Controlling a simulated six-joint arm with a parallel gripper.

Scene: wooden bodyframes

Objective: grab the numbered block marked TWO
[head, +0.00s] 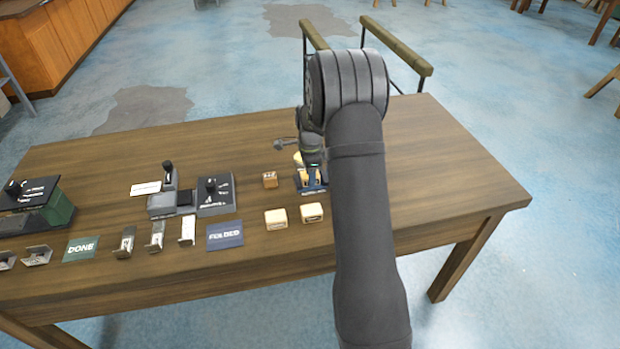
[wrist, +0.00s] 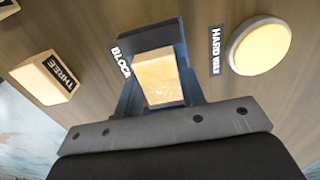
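My gripper (head: 312,178) is low over a blue block holder (head: 307,186) near the table's middle. In the wrist view a pale wooden block (wrist: 160,78) lies directly in front of my gripper, flanked by bluish sides, with the dark holder (wrist: 152,38) behind it. No number shows on this block's visible face, and I cannot tell whether my fingers touch it. Another block (wrist: 48,78), marked THREE, lies apart at the left. In the head view two pale blocks (head: 276,218) (head: 312,212) stand in front of the holder; their words are too small to read.
A round yellow wax puck (wrist: 260,46) lies right of the holder, by a HARD WAX label (wrist: 215,50). A small brown block (head: 270,180) is left of the holder. A FOLDED mat (head: 225,235) and black devices (head: 212,195) stand farther left. The table's right side is clear.

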